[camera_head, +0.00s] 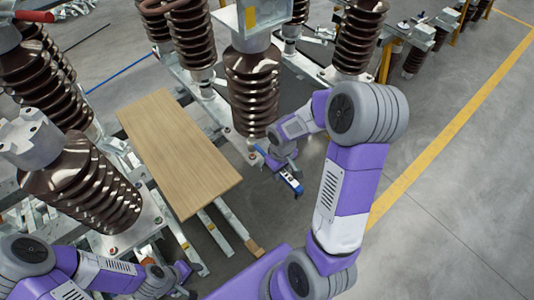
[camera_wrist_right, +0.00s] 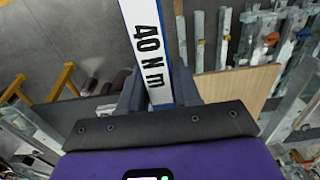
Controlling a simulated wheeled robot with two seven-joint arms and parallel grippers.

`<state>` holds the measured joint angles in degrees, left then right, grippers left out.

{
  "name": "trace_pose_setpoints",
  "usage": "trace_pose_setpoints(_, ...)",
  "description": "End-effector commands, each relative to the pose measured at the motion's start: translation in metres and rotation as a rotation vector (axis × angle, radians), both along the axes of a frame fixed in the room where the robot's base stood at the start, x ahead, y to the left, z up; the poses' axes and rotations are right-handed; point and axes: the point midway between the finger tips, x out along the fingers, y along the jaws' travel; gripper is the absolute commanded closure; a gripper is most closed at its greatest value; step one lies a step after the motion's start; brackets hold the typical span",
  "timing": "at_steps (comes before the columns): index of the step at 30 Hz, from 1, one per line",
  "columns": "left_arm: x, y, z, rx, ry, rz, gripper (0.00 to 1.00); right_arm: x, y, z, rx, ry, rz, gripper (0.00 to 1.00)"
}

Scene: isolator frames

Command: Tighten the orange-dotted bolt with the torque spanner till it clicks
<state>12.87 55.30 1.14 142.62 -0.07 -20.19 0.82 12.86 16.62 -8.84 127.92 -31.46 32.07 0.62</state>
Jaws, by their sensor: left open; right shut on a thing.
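The torque spanner (camera_wrist_right: 150,45) is a white bar with blue edges, marked "40 N m", and runs up between the fingers of my right gripper (camera_wrist_right: 160,88). The spanner's blue and white body also shows in the head view (camera_head: 292,183), beside the base of the middle insulator, with my right gripper (camera_head: 284,165) shut on it. The spanner's working end is out of the wrist view. An orange spot (camera_wrist_right: 272,39) shows on the metalwork at upper right; I cannot tell whether it is the dotted bolt. My left gripper (camera_head: 181,276) is open and apart from the spanner at lower left.
A wooden board (camera_head: 180,150) lies across the frame between the insulators. Brown ribbed insulators (camera_head: 252,95) stand close around my right arm. Metal rails (camera_head: 232,220) stick out below the board. Grey floor to the right of the yellow line (camera_head: 440,145) is clear.

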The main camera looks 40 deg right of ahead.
Motion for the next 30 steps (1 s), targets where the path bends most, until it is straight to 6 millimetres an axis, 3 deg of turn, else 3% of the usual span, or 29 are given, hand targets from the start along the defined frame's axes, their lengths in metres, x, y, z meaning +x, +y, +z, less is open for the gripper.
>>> trace_pose_setpoints(8,-0.001,0.0,-0.007,0.0,0.002,-0.001,0.52,0.0,0.0,-0.009,0.0,-0.001,0.0,1.0)
trace_pose_setpoints(18,-0.001,0.0,-0.032,0.0,0.001,0.0,0.52,0.0,0.0,-0.042,0.0,0.0,0.0,1.0)
trace_pose_setpoints(30,-0.001,0.0,-0.03,0.0,0.001,0.0,0.52,0.0,0.0,-0.037,-0.001,-0.002,0.0,1.0)
